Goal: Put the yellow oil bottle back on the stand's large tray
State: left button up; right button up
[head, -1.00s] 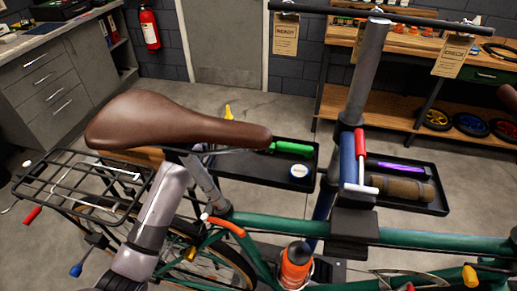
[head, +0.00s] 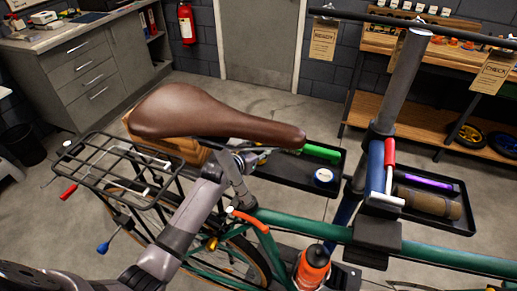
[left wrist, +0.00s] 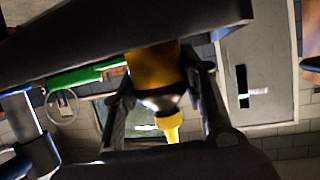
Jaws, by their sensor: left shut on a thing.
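The yellow oil bottle (left wrist: 153,68) is between the fingers of my left gripper (left wrist: 160,100) in the left wrist view, its yellow nozzle pointing down in that picture. In the head view my left gripper (head: 248,158) reaches behind the bike's seat post, just under the brown saddle, which hides most of the bottle. The gripper is shut on the bottle, at the left end of the stand's large tray (head: 285,180). I cannot tell whether the bottle touches the tray. My right gripper is not in view.
The saddle (head: 205,115) hangs close above my gripper. A second tray (head: 458,222) holds a purple object and a brown roll. The rear rack (head: 115,170) lies left.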

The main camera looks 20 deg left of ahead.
pick_arm(q)
jog(key=o, duration=1.2)
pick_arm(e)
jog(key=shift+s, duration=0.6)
pick_arm(q)
jog(key=shift+r, duration=0.2)
jog(key=shift+s+a, duration=0.1)
jog(key=shift+s, duration=0.25)
jog(key=v, duration=1.1)
jog(key=shift+s, duration=0.1)
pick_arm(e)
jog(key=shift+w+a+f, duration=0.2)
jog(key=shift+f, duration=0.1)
